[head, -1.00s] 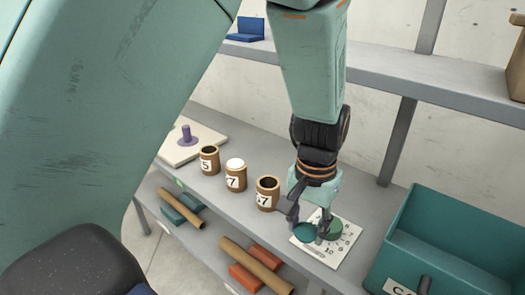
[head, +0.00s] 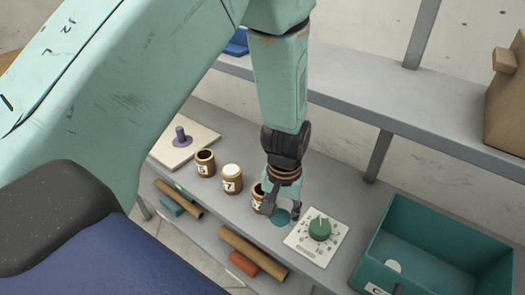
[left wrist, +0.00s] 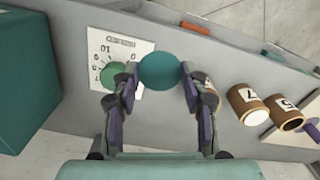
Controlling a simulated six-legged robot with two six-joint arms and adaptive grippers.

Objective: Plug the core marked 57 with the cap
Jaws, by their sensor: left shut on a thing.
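My left gripper (head: 282,211) is shut on a teal round cap (head: 281,218), which sits between the fingertips in the left wrist view (left wrist: 158,71). The gripper is over the bench, between the dial card and the rightmost brown core (head: 257,195). That core is partly hidden by a finger; its label is only partly readable, ending in 7. It also shows in the left wrist view (left wrist: 207,97), behind a finger. The middle core (head: 232,181) is marked 7 and has a white top. The left core (head: 204,166) is marked 5 and is open. My right gripper is out of view.
A white card with a green dial (head: 319,229) lies right of the gripper. A teal bin (head: 385,232) holding a white disc stands further right. A board with a purple peg (head: 181,139) is at the left. Tubes (head: 252,250) lie on the lower shelf.

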